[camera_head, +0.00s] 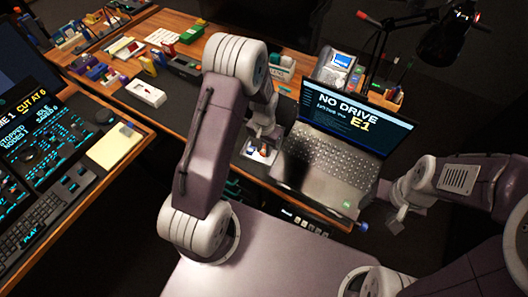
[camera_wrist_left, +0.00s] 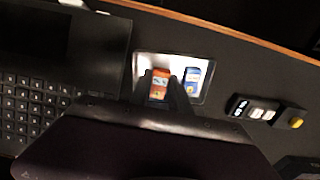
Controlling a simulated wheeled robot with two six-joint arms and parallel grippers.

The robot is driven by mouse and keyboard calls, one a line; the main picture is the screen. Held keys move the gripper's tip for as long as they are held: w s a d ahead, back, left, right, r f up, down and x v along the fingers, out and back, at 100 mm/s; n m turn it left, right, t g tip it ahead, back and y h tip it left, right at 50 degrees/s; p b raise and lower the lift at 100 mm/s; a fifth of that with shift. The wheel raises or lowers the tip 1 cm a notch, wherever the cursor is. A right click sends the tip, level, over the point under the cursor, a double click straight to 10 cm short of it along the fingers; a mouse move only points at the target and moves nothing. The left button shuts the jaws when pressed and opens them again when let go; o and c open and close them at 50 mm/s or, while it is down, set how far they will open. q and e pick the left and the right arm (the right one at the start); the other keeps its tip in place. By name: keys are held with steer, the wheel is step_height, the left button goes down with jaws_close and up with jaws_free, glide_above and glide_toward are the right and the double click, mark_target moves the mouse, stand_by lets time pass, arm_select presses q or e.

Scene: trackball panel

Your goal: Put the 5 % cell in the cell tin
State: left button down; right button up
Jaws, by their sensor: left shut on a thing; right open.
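My left gripper (camera_wrist_left: 161,92) is shut on an orange-red cell (camera_wrist_left: 160,79), which shows between its fingers in the left wrist view. The cell is over or in a shallow pale tin (camera_wrist_left: 176,60); I cannot tell whether it touches the bottom. A blue-and-white cell (camera_wrist_left: 194,76) lies in the same tin, to the right. Their labels are too small to read. In the head view the left gripper (camera_head: 268,137) points down at the tin (camera_head: 247,157), left of the laptop. My right gripper (camera_head: 397,220) is open and empty, right of the laptop.
An open laptop (camera_head: 325,165) reading "NO DRIVE E1" stands close beside the left gripper. A white case (camera_head: 146,93) and several small devices lie at the back left. In the left wrist view a small dark device (camera_wrist_left: 262,112) with a yellow end lies right of the tin.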

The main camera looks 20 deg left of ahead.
mark_target(264, 151)
arm_select(q)
step_height(264, 151, down, 2)
steer(key=shift+f, duration=0.2)
steer(key=shift+f, duration=0.15)
steer(key=c, duration=1.2)
jaws_free()
step_height(264, 151, up, 12)
steer(key=r, duration=0.1)
steer(key=s+d+r+n+t, duration=0.1)
steer(key=s+d+r, duration=0.1)
steer(key=s, duration=1)
steer(key=shift+s+r+n+p, duration=0.3)
steer(key=shift+r+n+p, duration=0.15)
steer(key=shift+r, duration=0.1)
